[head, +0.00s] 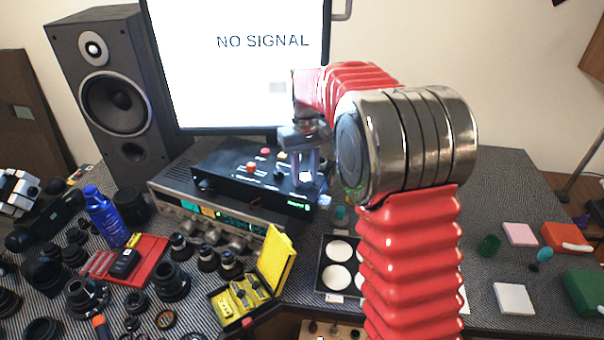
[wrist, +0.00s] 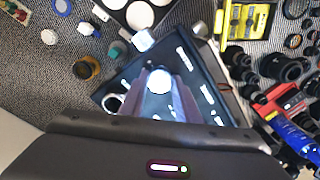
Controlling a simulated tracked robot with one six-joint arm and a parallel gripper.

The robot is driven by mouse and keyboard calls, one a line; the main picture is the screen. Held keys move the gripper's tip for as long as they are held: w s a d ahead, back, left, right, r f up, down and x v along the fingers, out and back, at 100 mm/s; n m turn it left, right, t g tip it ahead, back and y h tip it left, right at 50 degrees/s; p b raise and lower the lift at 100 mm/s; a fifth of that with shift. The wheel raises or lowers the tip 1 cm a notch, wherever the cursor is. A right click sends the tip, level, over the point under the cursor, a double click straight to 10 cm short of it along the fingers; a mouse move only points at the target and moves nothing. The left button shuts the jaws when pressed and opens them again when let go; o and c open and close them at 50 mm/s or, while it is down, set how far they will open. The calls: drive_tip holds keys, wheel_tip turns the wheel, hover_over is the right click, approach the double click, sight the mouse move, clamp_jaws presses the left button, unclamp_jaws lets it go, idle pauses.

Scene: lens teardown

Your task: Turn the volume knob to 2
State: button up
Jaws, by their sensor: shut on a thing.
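The black control box (head: 225,172) sits on top of a silver receiver, with red and pale knobs on its upper face. It also shows in the wrist view (wrist: 196,62). My gripper (head: 306,172) reaches down over the right end of the box. In the wrist view its two fingers (wrist: 161,90) close around a pale round knob (wrist: 160,78); this seems to be the volume knob, also a small pale spot in the head view (head: 306,177). The fingers partly hide the knob. Its scale and pointer are too small to read.
The silver receiver (head: 163,200) lies under the box. A monitor (head: 240,80) reading "NO SIGNAL" stands behind, with a speaker (head: 115,95) at left. Lenses, a blue bottle (head: 104,218) and a yellow case (head: 275,262) crowd the front left. A tray (head: 328,298) lies at front centre.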

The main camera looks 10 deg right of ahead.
sight(305, 176)
drive_tip(key=m, duration=0.6)
drive_tip(key=shift+w+r, duration=0.1)
idle(0.3)
drive_tip(key=o, duration=1)
drive_tip(key=shift+o, duration=0.2)
drive_tip(key=shift+r, duration=0.35)
wheel_tip(305, 176, up, 13)
